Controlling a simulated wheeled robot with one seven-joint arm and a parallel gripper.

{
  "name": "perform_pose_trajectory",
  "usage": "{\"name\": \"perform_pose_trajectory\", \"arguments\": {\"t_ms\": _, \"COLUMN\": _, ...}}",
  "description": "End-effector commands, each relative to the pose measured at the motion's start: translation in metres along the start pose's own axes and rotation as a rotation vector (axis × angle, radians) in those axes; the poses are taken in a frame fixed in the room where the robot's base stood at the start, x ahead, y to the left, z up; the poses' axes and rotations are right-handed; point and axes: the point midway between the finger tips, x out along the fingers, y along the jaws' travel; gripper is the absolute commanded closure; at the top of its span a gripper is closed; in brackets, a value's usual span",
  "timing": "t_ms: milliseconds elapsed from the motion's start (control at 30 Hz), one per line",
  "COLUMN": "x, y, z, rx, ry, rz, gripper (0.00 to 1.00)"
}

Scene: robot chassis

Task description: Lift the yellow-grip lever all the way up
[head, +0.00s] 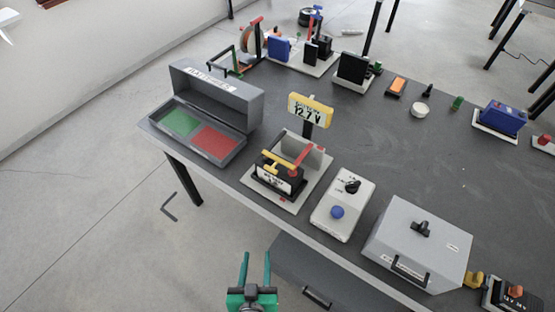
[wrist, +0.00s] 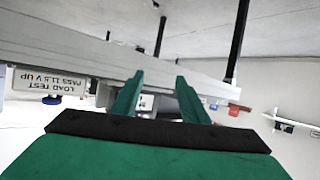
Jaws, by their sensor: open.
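A lever with a yellow grip (head: 279,161) sits on a black unit with a white label (head: 275,177), near the front edge of the table. A red bar (head: 308,155) is beside it. A yellow-framed display (head: 310,110) reading 12.7 V stands behind. My gripper (head: 256,256) has green fingers that stand apart with nothing between them. It is in front of the table edge, clear of the lever. The wrist view also shows my open gripper (wrist: 158,84), with the table edge beyond it. I cannot make out the lever there.
A grey open case (head: 255,108) with green and red pads stands left of the lever. A white switch box (head: 343,205) and a grey box (head: 418,243) stand right. Batteries and small parts line the back. A drawer handle (head: 317,298) is below the table edge.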

Motion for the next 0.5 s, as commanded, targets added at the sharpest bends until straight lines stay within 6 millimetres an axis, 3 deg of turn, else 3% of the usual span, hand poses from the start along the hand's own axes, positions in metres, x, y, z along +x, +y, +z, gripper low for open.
{"name": "perform_pose_trajectory", "arguments": {"t_ms": 33, "x": 0.017, "y": -0.003, "z": -0.009, "rx": -0.004, "ry": 0.008, "rz": 0.024, "gripper": 0.59}}
{"name": "perform_pose_trajectory", "arguments": {"t_ms": 200, "x": 0.061, "y": -0.004, "z": -0.042, "rx": 0.001, "ry": 0.036, "rz": 0.147, "gripper": 0.59}}
{"name": "perform_pose_trajectory", "arguments": {"t_ms": 333, "x": 0.086, "y": -0.001, "z": -0.082, "rx": 0.026, "ry": 0.096, "rz": 0.264, "gripper": 0.59}}
{"name": "perform_pose_trajectory", "arguments": {"t_ms": 500, "x": 0.101, "y": 0.005, "z": -0.141, "rx": 0.085, "ry": 0.212, "rz": 0.419, "gripper": 0.59}}
